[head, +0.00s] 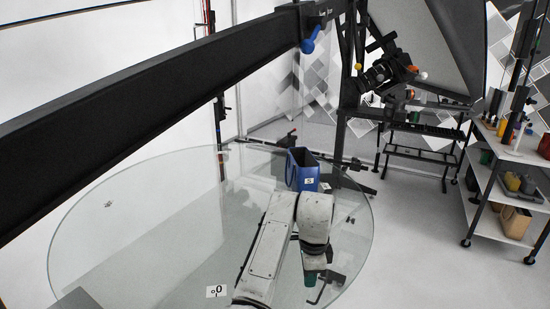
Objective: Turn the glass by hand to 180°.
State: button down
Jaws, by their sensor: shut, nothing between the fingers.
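The glass (130,225) is a large, round, clear turntable disc lying flat. It fills the lower left and middle of the head view. A small white label reading 0° (216,291) sits near its front edge. My grey arm reaches over the right part of the glass and bends downward there. My gripper (321,288) shows only as a small dark shape below the wrist, near the right front edge of the glass. It is shut and holds nothing. Whether it touches the glass cannot be told.
A blue open bin (302,168) with a white label stands at the far edge of the glass. A long black beam (140,105) crosses the upper left. A camera (375,75) hangs on a black stand at the back. A shelf (515,150) with cups stands right. Floor between is clear.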

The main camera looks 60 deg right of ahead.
aim_at(286, 299)
jog(key=shift+w+a, duration=0.3)
jog(key=shift+a, duration=0.55)
jog(key=shift+w+a, duration=0.3)
jog(key=shift+a, duration=0.6)
jog(key=shift+w+a+b, duration=0.25)
jog(key=shift+w+a, duration=0.15)
jog(key=shift+a, duration=0.4)
jog(key=shift+w+a+b, duration=0.2)
jog(key=shift+w+a, duration=0.2)
jog(key=shift+a, duration=0.35)
jog(key=shift+a+f, duration=0.1)
jog(key=shift+w+a+b, duration=0.2)
jog(key=shift+w+a, duration=0.25)
jog(key=shift+a, duration=0.35)
jog(key=shift+w+a+b, duration=0.15)
jog(key=shift+w+a, duration=0.3)
jog(key=shift+a, duration=0.3)
jog(key=shift+w+a, duration=0.1)
jog(key=shift+a, duration=0.05)
